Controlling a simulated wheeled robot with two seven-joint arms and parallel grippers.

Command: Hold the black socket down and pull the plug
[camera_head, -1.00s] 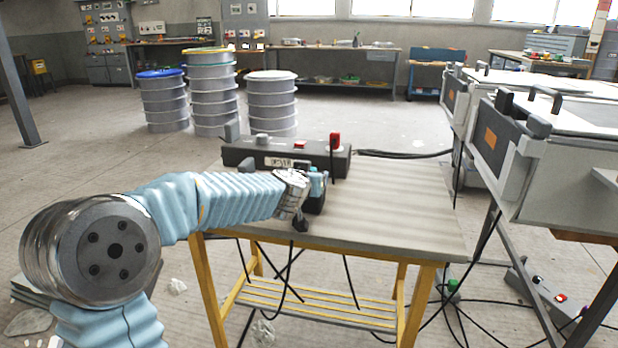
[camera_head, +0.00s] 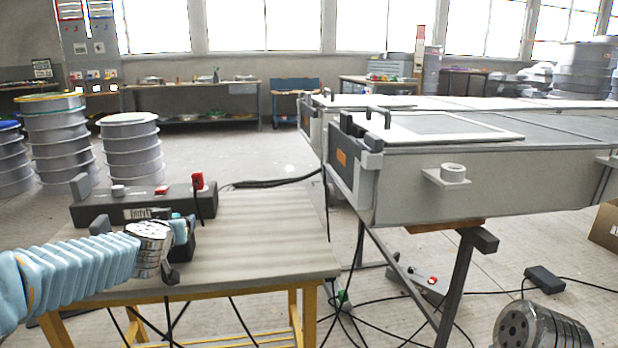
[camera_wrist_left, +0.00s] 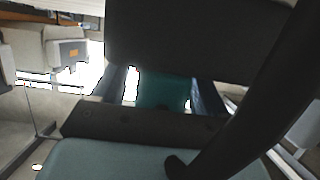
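A long dark grey socket box (camera_head: 120,207) with a light label on its front lies along the back left of the table. A red plug (camera_head: 197,181) stands upright at its right end, with a black cord hanging down from it. My left gripper (camera_head: 182,250) is low over the table just in front of the box, partly hidden by its wrist; contact is unclear. In the left wrist view a teal part (camera_wrist_left: 162,90) shows between dark shapes, and a dark curved piece crosses the right side. I cannot tell whether the fingers hold anything.
The wooden table (camera_head: 265,240) is bare right of the box. Large grey moulds (camera_head: 430,175) on stands fill the right. Cables, a floor box with a red switch (camera_head: 428,282) and a black block (camera_head: 545,280) lie on the floor. Drums (camera_head: 130,150) stand behind the table.

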